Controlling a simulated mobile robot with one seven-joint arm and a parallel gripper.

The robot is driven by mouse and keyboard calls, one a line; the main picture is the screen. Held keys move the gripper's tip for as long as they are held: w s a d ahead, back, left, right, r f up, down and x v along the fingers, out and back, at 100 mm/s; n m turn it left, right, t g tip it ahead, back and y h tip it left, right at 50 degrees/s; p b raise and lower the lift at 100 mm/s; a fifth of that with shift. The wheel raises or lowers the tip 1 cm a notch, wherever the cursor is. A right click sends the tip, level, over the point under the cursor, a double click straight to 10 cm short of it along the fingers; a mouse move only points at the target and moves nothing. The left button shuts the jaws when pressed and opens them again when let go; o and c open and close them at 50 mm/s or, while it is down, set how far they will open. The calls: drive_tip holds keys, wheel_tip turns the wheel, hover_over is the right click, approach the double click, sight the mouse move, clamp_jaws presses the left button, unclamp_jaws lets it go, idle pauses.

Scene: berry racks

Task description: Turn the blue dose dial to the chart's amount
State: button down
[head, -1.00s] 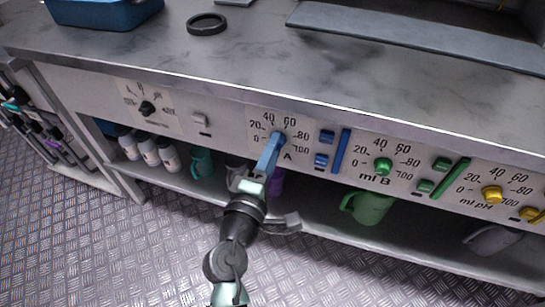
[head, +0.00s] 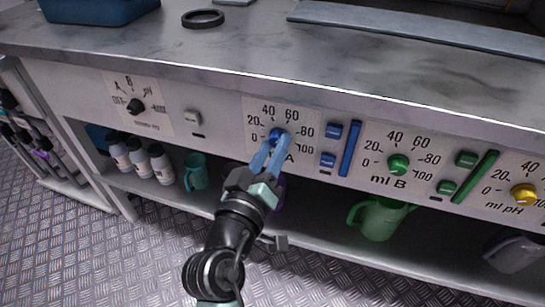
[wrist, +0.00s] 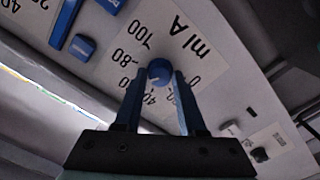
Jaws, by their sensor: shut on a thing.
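The blue dose dial (head: 277,135) sits on the front panel inside a scale from 0 to 100, labelled A in the head view and ml A in the wrist view. My gripper (head: 275,146) reaches it from below and in front, with one blue finger on each side. In the wrist view the dial (wrist: 159,72) lies between the two fingertips of my gripper (wrist: 160,80), which are closed on it. A small pale mark shows on the dial's face, but I cannot read its exact setting. I cannot make out a chart in either view.
Right of the dial are blue buttons (head: 333,131) and a blue bar (head: 350,148). Further right are a green dial (head: 398,165) and a yellow dial (head: 523,194). A black selector knob (head: 135,106) is at left. Below, the shelf holds white bottles and a green jug (head: 376,218).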

drive_tip(key=shift+m+b, duration=2.3)
drive_tip(key=shift+m, duration=1.3)
drive_tip(key=c, duration=0.5)
unclamp_jaws()
drive_tip(key=p+v, duration=0.2)
drive_tip(key=v, duration=1.1)
